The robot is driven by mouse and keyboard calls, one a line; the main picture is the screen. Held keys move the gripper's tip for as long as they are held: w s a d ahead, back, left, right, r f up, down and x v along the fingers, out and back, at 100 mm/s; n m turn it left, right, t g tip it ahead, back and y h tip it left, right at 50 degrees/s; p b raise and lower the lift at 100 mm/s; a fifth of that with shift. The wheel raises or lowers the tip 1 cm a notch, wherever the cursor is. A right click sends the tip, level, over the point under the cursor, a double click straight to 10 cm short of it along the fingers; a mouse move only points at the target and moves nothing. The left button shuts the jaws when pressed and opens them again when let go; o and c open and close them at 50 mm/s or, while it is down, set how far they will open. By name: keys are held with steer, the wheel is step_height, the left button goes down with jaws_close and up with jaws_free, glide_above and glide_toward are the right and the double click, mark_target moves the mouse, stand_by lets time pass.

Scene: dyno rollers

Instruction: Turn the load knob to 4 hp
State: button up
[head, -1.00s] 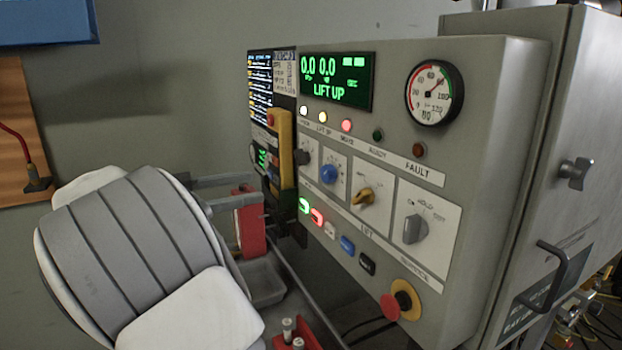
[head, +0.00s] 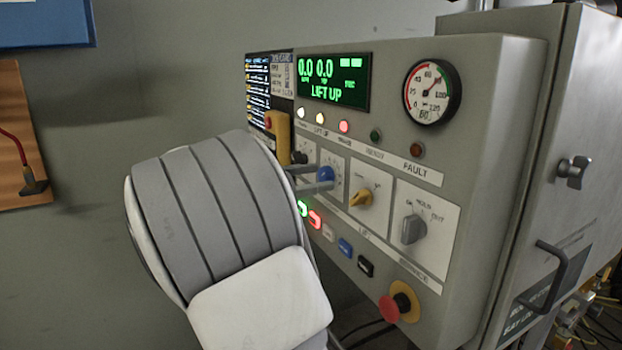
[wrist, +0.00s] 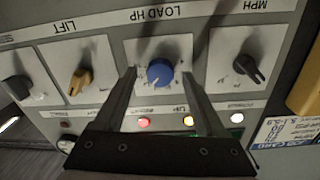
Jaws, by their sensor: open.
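The load knob (wrist: 159,72) is the round blue dial under the label "LOAD HP" in the upside-down wrist view. It also shows in the head view (head: 325,174), on its white plate on the grey control panel. My gripper (wrist: 158,76) is open, with one fingertip on each side of the blue knob in the picture. I cannot tell whether the fingers touch it or how far in front of it they are. In the head view my arm's bulky wrist hides most of the gripper. The dial's scale is too small to read.
The yellow lift knob (head: 362,198) and grey service knob (head: 413,229) sit right of the load knob, the black MPH knob (wrist: 250,69) on its other side. Lit buttons (head: 315,219) and a red emergency stop (head: 390,308) are below. The display (head: 335,82) reads "LIFT UP".

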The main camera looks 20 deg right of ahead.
jaws_close()
